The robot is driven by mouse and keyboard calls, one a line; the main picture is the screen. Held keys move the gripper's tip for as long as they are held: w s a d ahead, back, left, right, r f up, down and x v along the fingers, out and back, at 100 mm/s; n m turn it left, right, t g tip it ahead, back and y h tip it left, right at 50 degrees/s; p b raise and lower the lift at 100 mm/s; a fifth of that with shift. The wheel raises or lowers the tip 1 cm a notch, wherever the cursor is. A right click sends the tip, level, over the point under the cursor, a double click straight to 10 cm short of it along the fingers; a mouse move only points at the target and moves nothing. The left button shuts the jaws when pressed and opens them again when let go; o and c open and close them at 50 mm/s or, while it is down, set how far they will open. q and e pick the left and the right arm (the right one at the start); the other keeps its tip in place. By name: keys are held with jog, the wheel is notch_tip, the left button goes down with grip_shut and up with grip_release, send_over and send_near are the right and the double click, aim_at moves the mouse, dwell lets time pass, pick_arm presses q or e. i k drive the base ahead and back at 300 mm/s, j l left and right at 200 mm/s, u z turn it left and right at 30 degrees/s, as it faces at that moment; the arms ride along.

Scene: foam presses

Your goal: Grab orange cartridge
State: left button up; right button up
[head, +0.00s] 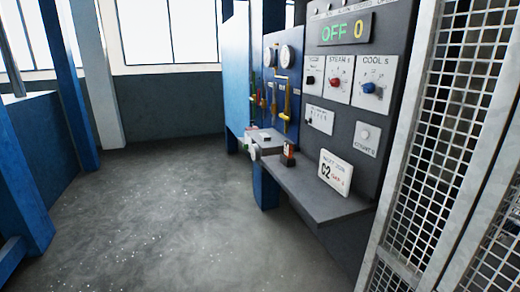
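A small dark, upright item with an orange-red part (289,150) stands on the grey shelf (310,193) below the control panel. It may be the orange cartridge, but it is too small to tell for sure. Neither my left nor my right gripper shows in the head view.
A white card (335,172) reading C2 stands on the shelf, right of the dark item. A grey box (265,139) sits at the shelf's far end. The control panel (343,117) reads OFF 0. A mesh fence (447,130) stands at right. The floor (170,220) is clear.

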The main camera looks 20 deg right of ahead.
aim_at(288, 151)
jog(key=i+j+z, duration=0.1)
jog(key=i+z, duration=0.15)
jog(key=i, duration=0.3)
jog(key=i+j+z, duration=0.2)
jog(key=i, duration=0.3)
jog(key=i+j+z, duration=0.25)
jog(key=i, duration=0.3)
